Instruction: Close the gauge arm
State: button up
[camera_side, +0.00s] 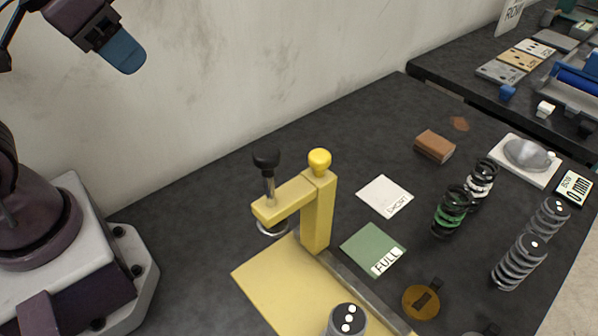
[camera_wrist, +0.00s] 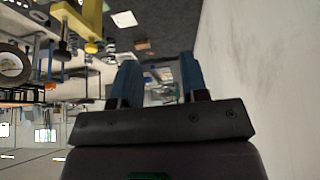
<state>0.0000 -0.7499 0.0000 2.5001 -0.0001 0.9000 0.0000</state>
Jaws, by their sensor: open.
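The yellow gauge arm (camera_side: 285,199) reaches out to the left from the top of a yellow post (camera_side: 318,215). A black knob (camera_side: 266,160) on a rod stands at its free end, with a round metal foot under it. A yellow ball (camera_side: 319,161) tops the post. In the wrist view the yellow gauge (camera_wrist: 82,20) shows at the upper left, upside down. My gripper (camera_side: 122,52) is high at the upper left of the side view, well apart from the gauge. Its two blue fingers (camera_wrist: 160,78) are spread and empty in the wrist view.
A yellow plate (camera_side: 280,285) lies by the post. Right of it are a green card (camera_side: 373,245), a white card (camera_side: 385,196), a brown block (camera_side: 434,146) and several springs (camera_side: 452,210). A dotted cylinder (camera_side: 347,320) stands in front. The bench left of the post is clear.

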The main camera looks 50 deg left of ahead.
jog(key=shift+f, duration=0.15)
jog(key=c, duration=0.4)
jog(key=f+g, duration=0.1)
jog(key=w+f+g, duration=0.1)
jog(key=w+f+n, duration=0.1)
jog(key=shift+w+a+f+g, duration=0.15)
jog(key=shift+a+f+g, duration=0.25)
grip_shut()
jog(key=w+d+f+n+g+h, duration=0.45)
jog(key=w+f+n+h, duration=0.45)
jog(key=n, duration=0.5)
jog(key=s+d+f, duration=0.3)
jog(key=d+f, duration=0.3)
jog(key=d, duration=0.4)
jog(key=shift+d+f+g, duration=0.15)
jog(key=shift+d+g, duration=0.2)
jog(key=shift+d, duration=0.05)
